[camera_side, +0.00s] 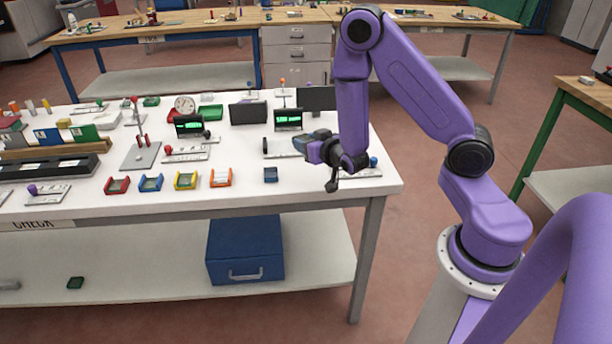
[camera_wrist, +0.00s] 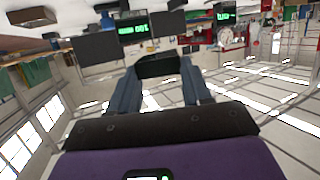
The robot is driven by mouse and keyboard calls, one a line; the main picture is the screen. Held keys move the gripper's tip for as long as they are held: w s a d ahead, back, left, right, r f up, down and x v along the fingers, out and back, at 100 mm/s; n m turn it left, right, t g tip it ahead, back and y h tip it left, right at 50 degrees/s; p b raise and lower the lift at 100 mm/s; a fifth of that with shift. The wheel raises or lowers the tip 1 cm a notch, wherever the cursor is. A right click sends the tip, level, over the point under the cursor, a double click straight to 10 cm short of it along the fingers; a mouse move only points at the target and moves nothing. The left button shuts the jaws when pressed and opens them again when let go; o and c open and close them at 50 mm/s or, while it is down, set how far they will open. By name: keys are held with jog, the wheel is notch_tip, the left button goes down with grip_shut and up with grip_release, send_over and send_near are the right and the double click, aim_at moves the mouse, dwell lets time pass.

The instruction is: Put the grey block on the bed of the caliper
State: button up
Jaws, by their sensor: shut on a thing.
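My gripper (camera_side: 303,141) is at the right part of the white bench, its fingers pointing left and held just above the bench top. In the wrist view the two blue-grey fingers (camera_wrist: 158,82) are shut on a dark grey block (camera_wrist: 161,66). The block is hard to make out in the side view, where the fingers cover it. A low device with a pale bed (camera_side: 281,155) and a black end piece lies at the fingertips, below a green display (camera_side: 288,119). It looks like the caliper, but I cannot be sure. Whether the block touches the bed cannot be told.
Dark screens (camera_side: 248,112) stand behind. A similar device with a red knob (camera_side: 186,154) and a grey plate with a lever (camera_side: 141,155) are to the left.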

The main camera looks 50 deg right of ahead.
aim_at(309, 179)
jog(key=shift+d, duration=0.15)
jog(key=shift+f, duration=0.1)
jog(key=shift+f, duration=4.7)
jog(key=shift+f, duration=0.15)
jog(key=o, duration=1.1)
jog(key=v, duration=1.7)
jog(key=shift+s+f, duration=0.15)
jog(key=shift+s, duration=0.1)
